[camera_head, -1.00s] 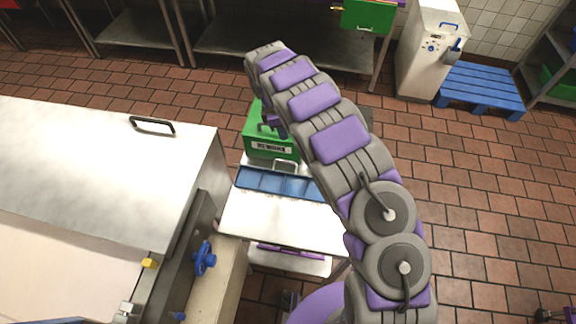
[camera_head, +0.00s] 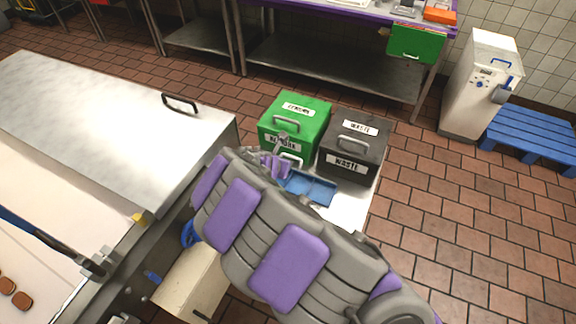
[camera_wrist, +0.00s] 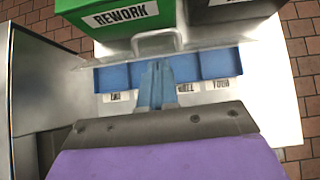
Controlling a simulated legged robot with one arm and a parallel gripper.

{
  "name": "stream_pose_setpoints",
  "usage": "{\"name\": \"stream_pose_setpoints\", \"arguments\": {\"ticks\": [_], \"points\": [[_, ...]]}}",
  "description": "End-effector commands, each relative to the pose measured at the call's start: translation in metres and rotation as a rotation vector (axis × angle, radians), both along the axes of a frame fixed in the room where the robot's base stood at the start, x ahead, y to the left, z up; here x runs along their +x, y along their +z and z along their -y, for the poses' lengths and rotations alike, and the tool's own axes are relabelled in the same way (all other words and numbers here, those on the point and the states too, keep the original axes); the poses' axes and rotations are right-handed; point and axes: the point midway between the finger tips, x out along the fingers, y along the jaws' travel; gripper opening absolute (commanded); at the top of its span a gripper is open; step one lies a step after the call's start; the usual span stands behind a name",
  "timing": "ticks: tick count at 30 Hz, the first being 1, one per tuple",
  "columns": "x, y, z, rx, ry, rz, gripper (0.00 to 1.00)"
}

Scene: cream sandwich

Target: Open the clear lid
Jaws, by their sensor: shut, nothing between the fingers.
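The clear lid (camera_wrist: 110,62) shows faintly in the wrist view as a see-through sheet along the back of the blue sectioned tray (camera_wrist: 220,64). Its grey handle (camera_wrist: 157,36) stands in front of the green box, and the handle also shows in the head view (camera_head: 291,159). I cannot tell how far the lid is raised. My gripper (camera_wrist: 158,66) is shut and empty, with its blue fingers over the middle of the tray, just on the near side of the handle. I cannot tell whether they touch the lid. My arm hides much of the tray in the head view.
A green rework box (camera_head: 296,122) and a black waste box (camera_head: 354,150) stand behind the tray on a white table (camera_head: 352,204). A large metal machine cover (camera_head: 110,110) is at left. Tiled floor (camera_head: 445,225) is open at right.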

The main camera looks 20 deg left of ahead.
Motion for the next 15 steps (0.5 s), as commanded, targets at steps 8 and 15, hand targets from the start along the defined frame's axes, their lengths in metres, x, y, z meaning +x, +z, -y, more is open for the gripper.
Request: {"name": "stream_pose_setpoints", "arguments": {"ticks": [8,15], "points": [[0.031,-0.035,0.003,0.002,-0.004,-0.001,0.0],[0.054,-0.057,0.008,0.006,-0.004,-0.002,0.0]]}}
